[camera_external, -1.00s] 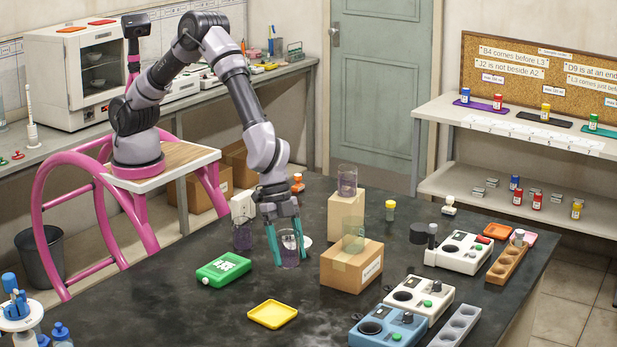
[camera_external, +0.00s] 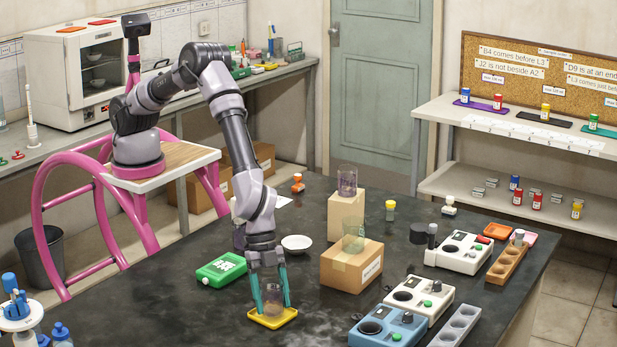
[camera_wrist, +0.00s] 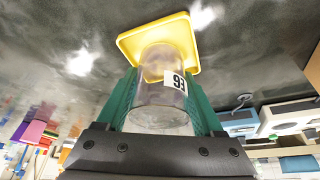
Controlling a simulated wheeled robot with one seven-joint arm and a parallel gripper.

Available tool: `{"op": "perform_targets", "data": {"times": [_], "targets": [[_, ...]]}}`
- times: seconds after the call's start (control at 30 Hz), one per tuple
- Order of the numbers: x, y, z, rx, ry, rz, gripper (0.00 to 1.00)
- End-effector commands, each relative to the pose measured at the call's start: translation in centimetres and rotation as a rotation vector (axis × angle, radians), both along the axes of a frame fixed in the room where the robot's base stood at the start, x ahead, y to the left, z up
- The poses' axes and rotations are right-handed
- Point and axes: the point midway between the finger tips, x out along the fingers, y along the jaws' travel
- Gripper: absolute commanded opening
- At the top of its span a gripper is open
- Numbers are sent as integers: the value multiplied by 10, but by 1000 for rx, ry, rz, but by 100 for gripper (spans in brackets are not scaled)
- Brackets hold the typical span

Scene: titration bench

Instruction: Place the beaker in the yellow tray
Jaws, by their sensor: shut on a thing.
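The beaker (camera_external: 272,299) is clear glass and stands upright between the teal fingers of my gripper (camera_external: 271,300). In the wrist view the beaker (camera_wrist: 161,95) carries a white label with the mark "93" or "E6", seen tilted. The fingers are shut on its two sides. The yellow tray (camera_external: 258,321) is a shallow square tray on the dark bench, directly below the beaker. The yellow tray (camera_wrist: 130,47) also shows behind the beaker's far end in the wrist view. I cannot tell whether the beaker's base touches the tray floor.
A white bowl (camera_external: 297,243) is behind. A blue device (camera_external: 387,329) stands at the right front. Bare bench surrounds the tray.

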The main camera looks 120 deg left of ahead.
Motion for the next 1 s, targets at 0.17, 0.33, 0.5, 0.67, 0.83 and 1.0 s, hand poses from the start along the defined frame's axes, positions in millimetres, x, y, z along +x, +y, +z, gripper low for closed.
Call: {"op": "perform_targets", "data": {"times": [0.17,0.33,0.5,0.67,0.83,1.0], "targets": [[0,0,-9,0,-2,-1,13],[0,0,-10,0,-1,0,13],[0,0,-12,0,-1,-1,81],[0,0,-12,0,-1,-1,81],[0,0,-8,-1,-2,-1,81],[-7,4,15,-1,-4,0,81]]}}
